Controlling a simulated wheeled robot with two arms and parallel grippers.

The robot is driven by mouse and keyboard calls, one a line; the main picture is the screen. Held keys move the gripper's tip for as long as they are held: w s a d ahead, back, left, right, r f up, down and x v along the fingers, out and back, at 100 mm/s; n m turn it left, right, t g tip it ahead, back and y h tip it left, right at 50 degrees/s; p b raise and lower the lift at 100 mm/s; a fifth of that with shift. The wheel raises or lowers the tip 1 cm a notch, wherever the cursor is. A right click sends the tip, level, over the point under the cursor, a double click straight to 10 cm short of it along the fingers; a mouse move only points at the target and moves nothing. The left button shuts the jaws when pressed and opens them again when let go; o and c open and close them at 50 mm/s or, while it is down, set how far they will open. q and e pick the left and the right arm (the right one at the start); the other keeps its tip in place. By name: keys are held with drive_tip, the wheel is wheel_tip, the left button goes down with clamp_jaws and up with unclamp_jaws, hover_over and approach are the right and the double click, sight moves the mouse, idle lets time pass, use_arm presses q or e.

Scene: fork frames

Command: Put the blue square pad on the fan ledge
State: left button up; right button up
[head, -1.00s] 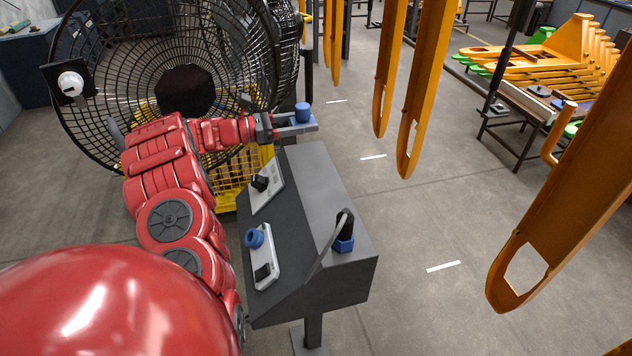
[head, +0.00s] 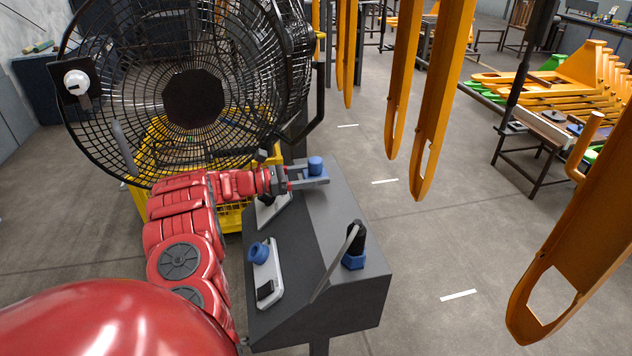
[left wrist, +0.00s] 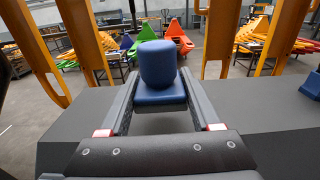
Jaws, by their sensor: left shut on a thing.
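The blue square pad (left wrist: 161,96) has a rounded blue block (left wrist: 158,62) on top. My left gripper (left wrist: 160,92) is shut on the pad, with a finger along each side. In the head view the blue piece (head: 315,165) shows at the fingertips of my left gripper (head: 313,177), at the far end of the grey console (head: 338,215). I cannot tell whether the pad touches the console top. The large black fan (head: 130,95) stands behind and left of the console. I cannot clearly make out which surface is the fan ledge. My right gripper is not in view.
A yellow crate (head: 160,140) is behind my arm. Orange forks (head: 437,100) hang right of the console. Some floor is clear there.

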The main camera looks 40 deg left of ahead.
sight(316, 189)
use_arm(q)
wheel_tip(316, 189, down, 3)
drive_tip(key=shift+r+p, duration=0.15)
drive_tip(key=shift+p, duration=0.2)
drive_tip(key=shift+d+b, duration=0.1)
drive_tip(key=shift+b, duration=0.2)
drive_tip(key=shift+f+b, duration=0.5)
drive_tip(key=o, duration=1.4)
